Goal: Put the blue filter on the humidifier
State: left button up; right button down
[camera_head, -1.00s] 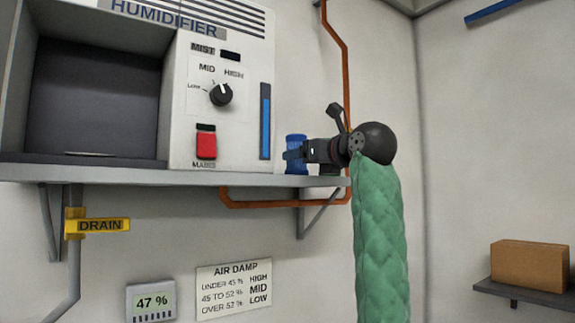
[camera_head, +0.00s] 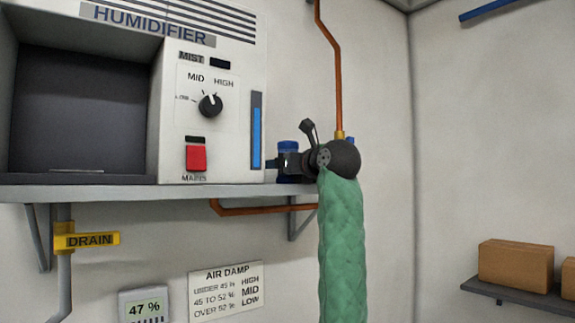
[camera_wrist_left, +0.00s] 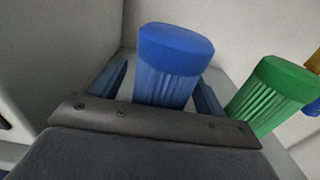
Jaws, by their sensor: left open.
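The blue filter (camera_head: 288,148) stands upright on the shelf, just right of the white humidifier (camera_head: 225,60). My left gripper (camera_head: 279,164) is at the filter, and its hand partly covers it. In the left wrist view the ribbed blue filter (camera_wrist_left: 168,75) stands between the two spread fingers of my left gripper (camera_wrist_left: 160,88), with a gap visible on its left side. Contact on the right cannot be told. The humidifier has a dark open recess (camera_head: 85,100) at left with a low dark disc on its floor. My right gripper is out of view.
A green filter (camera_wrist_left: 272,95) stands close to the right of the blue one in the wrist view. The shelf (camera_head: 130,192) carries the humidifier. Orange pipes (camera_head: 335,70) run behind my arm. A red switch (camera_head: 196,158) and a dial (camera_head: 210,105) face out.

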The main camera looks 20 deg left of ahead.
pick_arm(q)
jog(key=shift+w, duration=0.1)
jog(key=shift+c, duration=0.4)
jog(key=c, duration=1.1)
jog(key=shift+c, duration=0.2)
jog(key=shift+r, duration=0.1)
